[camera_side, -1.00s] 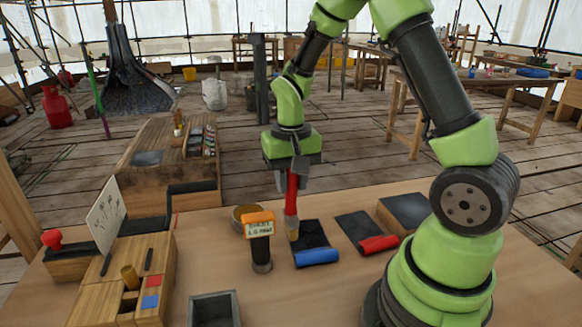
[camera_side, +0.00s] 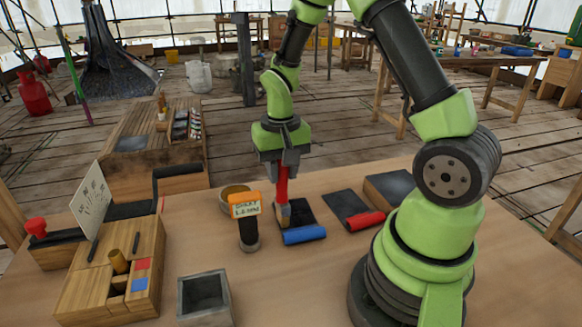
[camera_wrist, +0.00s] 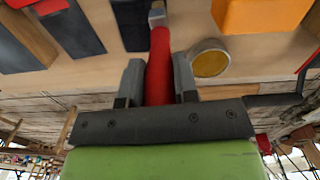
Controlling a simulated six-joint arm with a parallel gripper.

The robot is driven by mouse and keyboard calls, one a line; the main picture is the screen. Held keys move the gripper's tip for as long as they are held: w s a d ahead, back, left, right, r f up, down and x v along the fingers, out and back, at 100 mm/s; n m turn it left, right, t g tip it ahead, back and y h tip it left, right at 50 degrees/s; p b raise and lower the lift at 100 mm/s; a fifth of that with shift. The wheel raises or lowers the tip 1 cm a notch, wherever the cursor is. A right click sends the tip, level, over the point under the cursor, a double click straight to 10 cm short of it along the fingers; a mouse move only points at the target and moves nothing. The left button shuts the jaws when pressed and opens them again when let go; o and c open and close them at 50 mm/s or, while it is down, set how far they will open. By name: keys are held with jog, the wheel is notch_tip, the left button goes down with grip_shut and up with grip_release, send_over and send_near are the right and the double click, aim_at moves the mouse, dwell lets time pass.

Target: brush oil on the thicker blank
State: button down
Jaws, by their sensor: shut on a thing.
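My gripper (camera_side: 282,172) is shut on the red handle of a brush (camera_side: 282,188), which points down with its tan tip low at the left part of a dark flat pad (camera_side: 300,212). A blue roll (camera_side: 304,235) lies along that pad's near edge. In the wrist view the brush handle (camera_wrist: 160,60) sits between both fingers. A second dark pad (camera_side: 345,205) with a red roll (camera_side: 365,220) lies to the right. I cannot tell which item is the thicker blank, nor whether the brush tip touches the pad.
An orange-topped labelled post (camera_side: 245,208) and a round tin (camera_side: 231,192) stand close left of the brush. A grey open box (camera_side: 203,296) is nearer the front. A wooden block rack (camera_side: 110,270) is at left, a dark-topped block (camera_side: 388,187) at right.

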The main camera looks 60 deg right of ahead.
jog(key=shift+w+a, duration=0.35)
jog(key=shift+r, duration=4.05)
